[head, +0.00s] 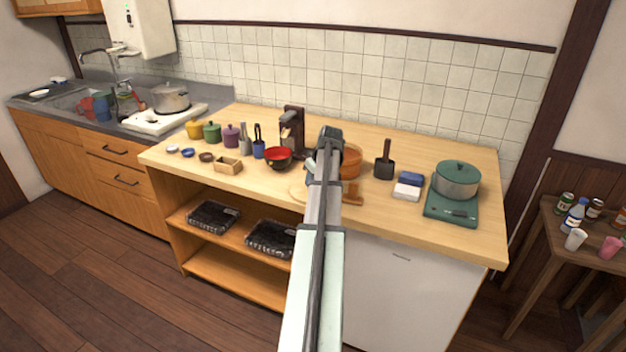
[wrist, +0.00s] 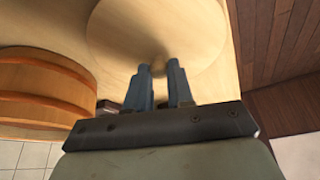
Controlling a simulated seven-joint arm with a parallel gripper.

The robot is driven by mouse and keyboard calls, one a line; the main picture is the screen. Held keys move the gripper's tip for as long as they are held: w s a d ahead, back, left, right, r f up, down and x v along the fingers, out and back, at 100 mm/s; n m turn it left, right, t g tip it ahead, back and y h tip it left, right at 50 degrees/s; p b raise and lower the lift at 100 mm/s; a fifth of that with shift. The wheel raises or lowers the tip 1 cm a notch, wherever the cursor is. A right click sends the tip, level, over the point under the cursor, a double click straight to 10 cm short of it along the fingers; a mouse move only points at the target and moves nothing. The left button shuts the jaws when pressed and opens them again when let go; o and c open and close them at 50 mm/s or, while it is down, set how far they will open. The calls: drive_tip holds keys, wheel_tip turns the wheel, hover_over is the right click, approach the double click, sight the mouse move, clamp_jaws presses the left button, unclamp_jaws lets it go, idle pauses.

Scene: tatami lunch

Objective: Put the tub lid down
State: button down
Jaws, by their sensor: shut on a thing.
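The tub lid (wrist: 120,40) is a pale, round wooden disc at the top of the wrist view. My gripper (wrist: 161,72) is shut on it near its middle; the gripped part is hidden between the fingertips. In the head view the lid (head: 298,190) shows only as a pale edge left of my arm, near the counter's front edge. I cannot tell whether it touches the counter. The wooden tub (head: 350,162) stands behind and right of the lid, partly hidden by my arm. It fills the left of the wrist view (wrist: 45,85).
A red bowl (head: 278,157) and a coffee machine (head: 292,130) stand left of my arm. A small brown wooden piece (head: 353,194) lies in front of the tub.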

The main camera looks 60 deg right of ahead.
drive_tip(key=c, duration=1)
unclamp_jaws()
drive_tip(key=v, duration=1.2)
drive_tip(key=shift+w, duration=0.15)
